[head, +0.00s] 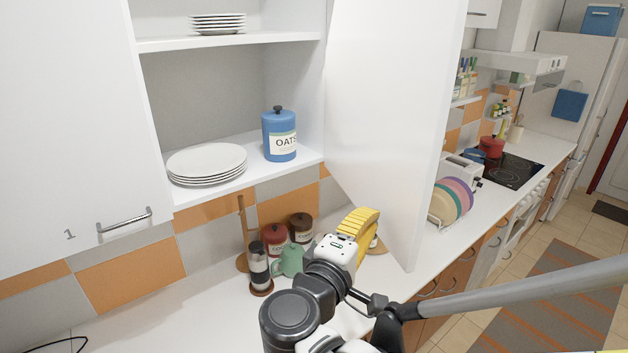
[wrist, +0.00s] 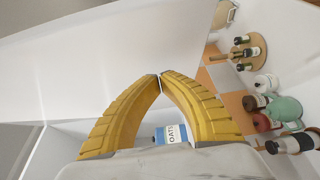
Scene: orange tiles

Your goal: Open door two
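Door two (head: 385,120) of the white wall cupboard stands swung wide open, its inner face toward the shelves. I cannot see its number or handle. My gripper (head: 362,222) has yellow ribbed fingers and is beside the lower part of the door's inner face, below the shelf. In the wrist view the fingertips of my gripper (wrist: 160,77) meet with nothing between them. A broad white panel, apparently the door (wrist: 110,70), fills the space past the tips; I cannot tell whether they touch it.
Door one (head: 70,130), marked 1, is shut at left with a bar handle (head: 124,220). The open cupboard holds plates (head: 207,162) and a blue oats jar (head: 280,135). A press (head: 259,268), teal pot (head: 289,261) and canisters (head: 275,238) stand on the counter below.

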